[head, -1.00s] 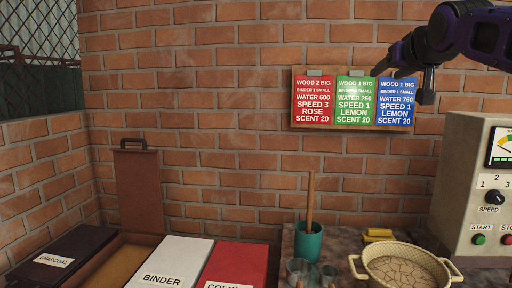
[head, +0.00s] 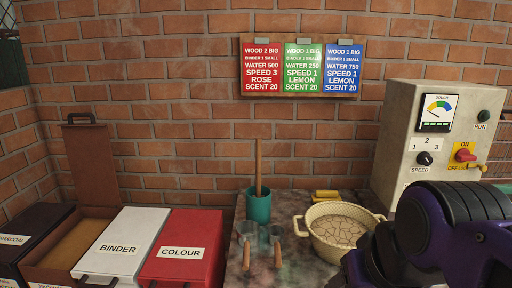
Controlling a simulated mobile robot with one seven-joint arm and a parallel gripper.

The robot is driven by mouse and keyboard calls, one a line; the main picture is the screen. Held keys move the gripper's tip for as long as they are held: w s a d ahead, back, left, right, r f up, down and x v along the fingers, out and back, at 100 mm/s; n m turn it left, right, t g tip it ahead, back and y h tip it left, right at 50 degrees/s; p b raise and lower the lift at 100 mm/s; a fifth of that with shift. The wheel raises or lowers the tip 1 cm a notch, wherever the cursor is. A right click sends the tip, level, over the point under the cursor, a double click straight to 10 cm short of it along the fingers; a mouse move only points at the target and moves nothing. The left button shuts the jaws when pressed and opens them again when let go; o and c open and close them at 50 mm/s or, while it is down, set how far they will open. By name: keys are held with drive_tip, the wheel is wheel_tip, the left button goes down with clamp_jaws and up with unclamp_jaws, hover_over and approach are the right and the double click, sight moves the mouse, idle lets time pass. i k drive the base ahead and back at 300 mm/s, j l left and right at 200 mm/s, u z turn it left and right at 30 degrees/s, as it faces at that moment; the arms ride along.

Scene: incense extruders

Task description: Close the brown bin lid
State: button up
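The brown bin (head: 38,273) stands at the left, between the dark charcoal bin and the white binder bin. Its brown lid (head: 92,165) is open, standing upright at the back near the brick wall, with a dark handle at its top edge. The tan contents or inside of the bin show below it. My purple and black arm is at the lower right, far from the lid. My gripper's fingers do not show in the head view now.
The charcoal bin (head: 22,228), white binder bin (head: 118,247) and red colour bin (head: 184,250) have shut lids. A control machine (head: 400,140) stands at the right.

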sight(89, 149)
drive_tip(key=u, duration=1.4)
drive_tip(key=z, duration=0.35)
drive_tip(key=i+j+z, duration=0.2)
drive_tip(key=z, duration=0.15)
drive_tip(key=i+j+z, duration=0.1)
drive_tip(key=j+z, duration=0.2)
drive_tip(key=j, duration=0.15)
drive_tip(key=i+j+z, duration=0.15)
drive_tip(key=j, duration=0.25)
drive_tip(key=j+z, duration=0.15)
drive_tip(key=j, duration=0.25)
drive_tip(key=i+j, duration=0.1)
drive_tip(key=j, duration=0.75)
drive_tip(key=i+j+z, duration=0.15)
drive_tip(key=j, duration=0.7)
drive_tip(key=k+j+u, duration=0.15)
drive_tip(key=j+u, duration=0.1)
drive_tip(key=j, duration=0.25)
